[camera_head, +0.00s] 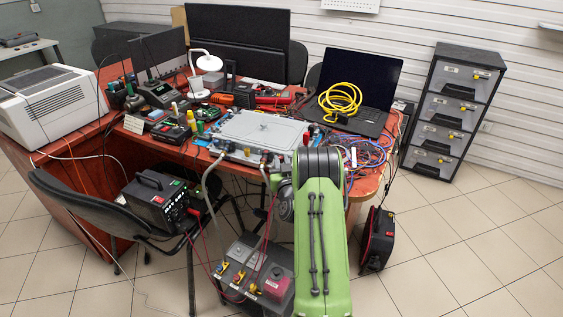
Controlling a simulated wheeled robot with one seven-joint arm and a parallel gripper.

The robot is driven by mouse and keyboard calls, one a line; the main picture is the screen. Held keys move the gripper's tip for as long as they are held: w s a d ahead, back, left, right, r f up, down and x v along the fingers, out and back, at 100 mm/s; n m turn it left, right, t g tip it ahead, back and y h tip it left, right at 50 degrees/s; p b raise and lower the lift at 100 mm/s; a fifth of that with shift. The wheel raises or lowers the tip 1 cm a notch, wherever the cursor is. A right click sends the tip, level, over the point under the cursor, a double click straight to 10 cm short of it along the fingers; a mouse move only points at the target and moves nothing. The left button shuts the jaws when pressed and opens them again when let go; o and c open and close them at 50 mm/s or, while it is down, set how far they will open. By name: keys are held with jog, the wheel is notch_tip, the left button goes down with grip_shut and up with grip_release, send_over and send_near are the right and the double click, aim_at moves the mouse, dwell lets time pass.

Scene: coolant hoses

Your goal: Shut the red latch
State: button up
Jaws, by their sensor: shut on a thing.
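A flat grey metal unit (262,130) lies on the red-brown desk, with small fittings along its front edge. One grey hose (209,178) hangs from the front edge at the left, and a second pale hose end (266,172) shows just left of my arm. Small dark and reddish parts (266,155) sit at the front edge by that second hose. I cannot tell which of them is the red latch or how it stands. My green arm reaches up to the unit's right front corner and hides what is behind it. My gripper is hidden behind the arm.
A grey box with coloured buttons (252,275) stands low, left of my arm. A chair (100,215) carrying a black power supply (160,200) is at the left. A laptop (358,85) with a yellow cable (340,100) is behind. Floor at the right is mostly clear.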

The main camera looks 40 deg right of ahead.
grip_shut()
jog(key=p, duration=0.4)
jog(key=shift+r+m+h, duration=0.3)
jog(key=shift+h, duration=0.1)
jog(key=shift+a+g+p, duration=0.1)
jog(key=shift+g+p, duration=0.3)
jog(key=shift+p, duration=0.65)
jog(key=shift+r+m+h+p, duration=0.1)
jog(key=shift+m+h+p, duration=0.35)
jog(key=shift+p, duration=0.6)
jog(key=p, duration=0.2)
jog(key=m+g+h+p, duration=0.1)
jog(key=p, duration=0.1)
jog(key=shift+w+a+g+h+p, duration=0.1)
jog(key=shift+w+g+h+p, duration=0.05)
jog(key=shift+g+h+p, duration=0.15)
jog(key=m+g+h+p, duration=0.1)
jog(key=p, duration=0.1)
jog(key=m+g+h+p, duration=0.1)
jog(key=p, duration=0.1)
jog(key=shift+w+a+f+g, duration=0.2)
jog(key=shift+f+g, duration=0.1)
jog(key=shift+g, duration=0.1)
jog(key=shift+w+m+g+h+p, duration=0.15)
jog(key=shift+m+g+h+p, duration=0.4)
jog(key=shift+m+g+p, duration=0.35)
jog(key=shift+f, duration=0.1)
